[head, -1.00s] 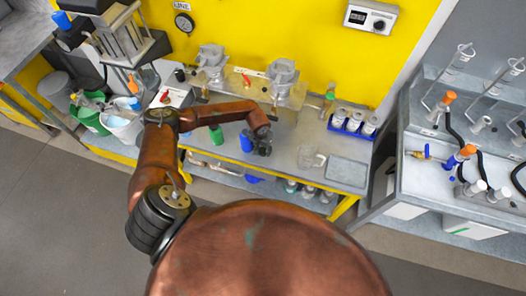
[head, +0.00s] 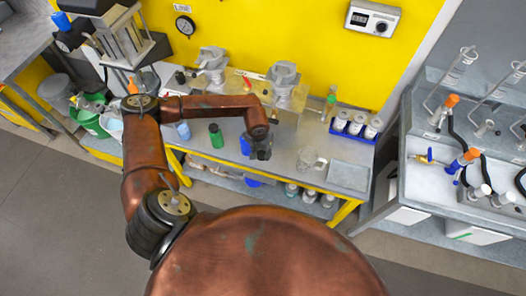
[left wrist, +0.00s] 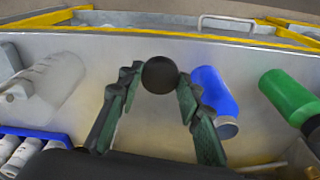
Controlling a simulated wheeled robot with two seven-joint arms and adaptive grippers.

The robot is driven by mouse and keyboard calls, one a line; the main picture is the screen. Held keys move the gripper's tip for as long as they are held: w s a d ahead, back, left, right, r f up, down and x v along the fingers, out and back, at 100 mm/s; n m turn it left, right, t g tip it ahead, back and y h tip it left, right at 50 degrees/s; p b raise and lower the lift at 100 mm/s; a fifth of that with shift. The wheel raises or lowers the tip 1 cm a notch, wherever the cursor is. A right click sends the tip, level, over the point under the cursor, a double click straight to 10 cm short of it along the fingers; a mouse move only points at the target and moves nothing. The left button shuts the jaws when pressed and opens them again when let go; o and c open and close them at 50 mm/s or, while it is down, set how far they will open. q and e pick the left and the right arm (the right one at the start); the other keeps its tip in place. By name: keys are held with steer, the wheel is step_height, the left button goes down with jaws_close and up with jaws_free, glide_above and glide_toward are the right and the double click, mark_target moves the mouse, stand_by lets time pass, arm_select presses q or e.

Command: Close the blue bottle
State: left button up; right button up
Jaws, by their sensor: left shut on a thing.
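The blue bottle (head: 245,145) stands on the bench just left of my left gripper (head: 262,152) in the head view. In the left wrist view the blue bottle (left wrist: 212,88) is beside the right finger, its pale neck end (left wrist: 228,127) showing without a cap. My left gripper (left wrist: 158,78) is shut on a round black cap (left wrist: 160,75), held between the fingertips. The cap is apart from the bottle's mouth. Its height above the bench is hard to tell. My right gripper is not in view.
A green bottle (head: 216,136) with a black cap stands left of the blue one. A clear beaker (head: 309,160), a grey tray (head: 348,176) and a blue rack (head: 352,134) of white bottles are to the right. Mixers (head: 283,82) stand behind.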

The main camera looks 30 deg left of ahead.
arm_select(q)
steer(key=s+d+r+b, duration=0.1)
steer(key=s+d+r, duration=0.2)
steer(key=s, duration=0.5)
steer(key=shift+d+r, duration=0.3)
arm_select(e)
steer(key=shift+s+f, duration=0.1)
steer(key=shift+f, duration=0.65)
step_height(320, 180, down, 3)
steer(key=b, duration=0.3)
steer(key=shift+s+r, duration=0.1)
steer(key=shift+s, duration=0.05)
arm_select(q)
steer(key=w+d+r, duration=0.3)
steer(key=d+r, duration=0.2)
steer(key=r, duration=0.4)
steer(key=shift+d+r, duration=0.25)
steer(key=shift+r, duration=0.15)
arm_select(e)
steer(key=shift+r, duration=0.15)
steer(key=shift+c, duration=0.5)
